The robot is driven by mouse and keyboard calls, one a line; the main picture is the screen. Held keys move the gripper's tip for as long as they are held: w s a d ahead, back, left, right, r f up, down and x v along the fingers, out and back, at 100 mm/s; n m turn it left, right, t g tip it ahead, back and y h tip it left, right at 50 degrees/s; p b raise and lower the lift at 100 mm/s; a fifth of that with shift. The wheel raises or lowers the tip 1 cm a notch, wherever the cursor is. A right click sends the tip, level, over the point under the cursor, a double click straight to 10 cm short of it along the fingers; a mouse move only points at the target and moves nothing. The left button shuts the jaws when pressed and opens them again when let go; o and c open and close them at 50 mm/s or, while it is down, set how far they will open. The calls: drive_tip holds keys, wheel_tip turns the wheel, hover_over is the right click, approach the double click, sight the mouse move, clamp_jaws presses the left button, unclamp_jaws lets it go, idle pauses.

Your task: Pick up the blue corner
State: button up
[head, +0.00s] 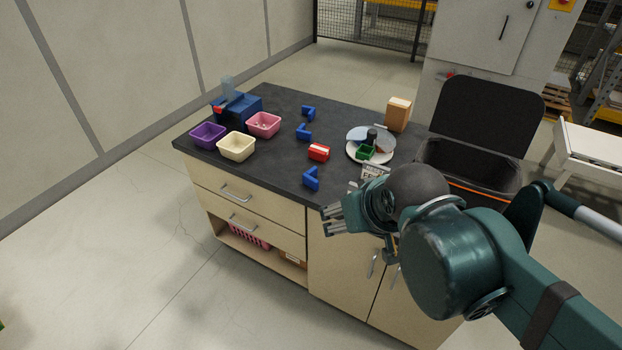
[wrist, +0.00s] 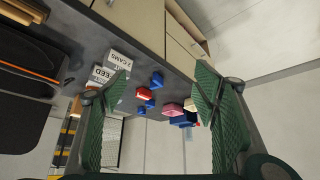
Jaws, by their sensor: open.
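Three blue corners stand on the dark worktop in the head view: a front one (head: 311,178) close to the near edge, a middle one (head: 303,132) and a far one (head: 308,113). Blue corners also show small in the wrist view, the nearest one (wrist: 157,80) between my fingers. My gripper (head: 332,218) hangs in front of the worktop's near edge, to the right of and nearer than the front corner. In the wrist view my green fingers (wrist: 160,100) are spread wide with nothing between them.
A red-and-white block (head: 319,152) sits right of the middle corner. Purple (head: 207,135), cream (head: 237,147) and pink (head: 264,124) bins and a blue device (head: 238,105) stand at the left. A round plate (head: 357,155) with a green part, a tan box (head: 397,113) and a sign (head: 374,172) are at the right.

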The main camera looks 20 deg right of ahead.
drive_tip(key=w+r, duration=0.1)
drive_tip(key=w, duration=0.1)
drive_tip(key=n+g+p, duration=0.7)
drive_tip(key=n+p, duration=0.3)
drive_tip(key=n, duration=1.3)
hover_over(312, 177)
drive_tip(key=f, duration=1.2)
drive_tip(key=shift+s+f, duration=0.15)
drive_tip(key=shift+s, duration=0.15)
drive_tip(key=shift+w+f+n, duration=0.35)
drive_tip(key=shift+f+n, duration=0.35)
drive_tip(key=shift+f, duration=0.1)
drive_tip(key=shift+f, duration=1.2)
drive_tip(key=shift+f, duration=0.1)
